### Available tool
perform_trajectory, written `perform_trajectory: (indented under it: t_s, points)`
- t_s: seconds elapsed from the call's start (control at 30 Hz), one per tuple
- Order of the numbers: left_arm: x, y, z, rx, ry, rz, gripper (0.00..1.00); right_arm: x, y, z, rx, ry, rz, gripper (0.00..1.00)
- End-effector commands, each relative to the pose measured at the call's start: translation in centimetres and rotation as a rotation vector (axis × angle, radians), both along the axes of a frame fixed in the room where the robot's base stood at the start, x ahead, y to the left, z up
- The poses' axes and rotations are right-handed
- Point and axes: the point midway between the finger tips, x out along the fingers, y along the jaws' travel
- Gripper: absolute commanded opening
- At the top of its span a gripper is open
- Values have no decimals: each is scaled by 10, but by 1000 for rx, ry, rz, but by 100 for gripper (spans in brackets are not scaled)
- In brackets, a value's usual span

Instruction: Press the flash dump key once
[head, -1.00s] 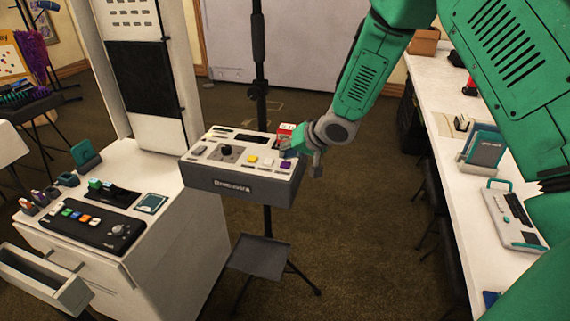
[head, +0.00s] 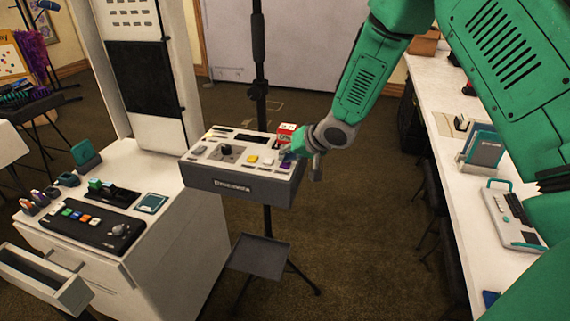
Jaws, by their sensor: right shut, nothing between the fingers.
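A grey control box (head: 235,186) stands on a pole in the middle of the view. Its light top panel carries a black knob (head: 226,150), a yellow key (head: 253,158), a pale key (head: 268,161), a purple key (head: 286,165) and a red-and-white part (head: 287,130) at the back right corner. I cannot read which one is the flash dump key. My right gripper (head: 291,155) is shut and empty at the panel's right end, close above the purple key; whether it touches is unclear. It hides part of the panel there. My left gripper is out of view.
A white cabinet (head: 185,240) with a black button console (head: 85,226) stands at the left, its drawer (head: 45,280) open. A small grey tray (head: 259,257) hangs below the box. A long white counter (head: 465,185) runs along the right.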

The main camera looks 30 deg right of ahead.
Motion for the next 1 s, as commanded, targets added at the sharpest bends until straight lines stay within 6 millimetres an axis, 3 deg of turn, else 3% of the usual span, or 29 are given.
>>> perform_trajectory:
  t_s: [1.0]
  points:
    - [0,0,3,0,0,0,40,0,0,-3,0,2,-1,0]
